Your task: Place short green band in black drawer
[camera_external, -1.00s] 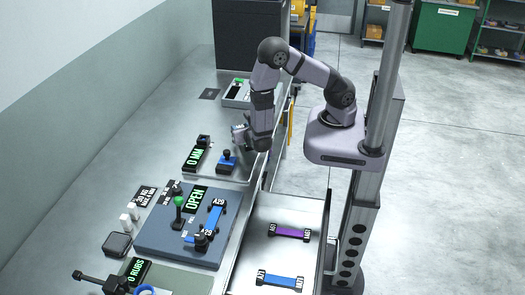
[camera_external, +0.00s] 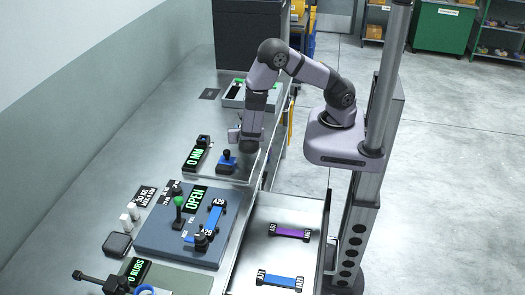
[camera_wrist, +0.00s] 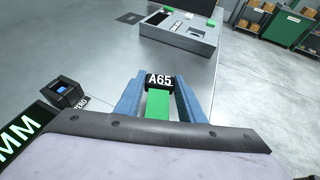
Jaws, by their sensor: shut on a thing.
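A short green band (camera_wrist: 158,104) with a black end tag marked A65 (camera_wrist: 159,80) is between the blue fingers of my gripper (camera_wrist: 160,88) in the wrist view. My gripper is shut on it and holds it over the metal bench. In the external view my gripper (camera_external: 236,135) is above the bench, behind the 0 MM display (camera_external: 195,158); the band cannot be made out there. A large black cabinet (camera_external: 248,35) stands at the far end of the bench. I cannot tell whether it is the black drawer.
An open metal drawer (camera_external: 262,240) at the bench front holds a purple band (camera_external: 290,233) and a blue band (camera_external: 280,280). A blue platform (camera_external: 160,225) carries another blue band. A grey control box (camera_wrist: 180,33) with a green button lies farther along the bench.

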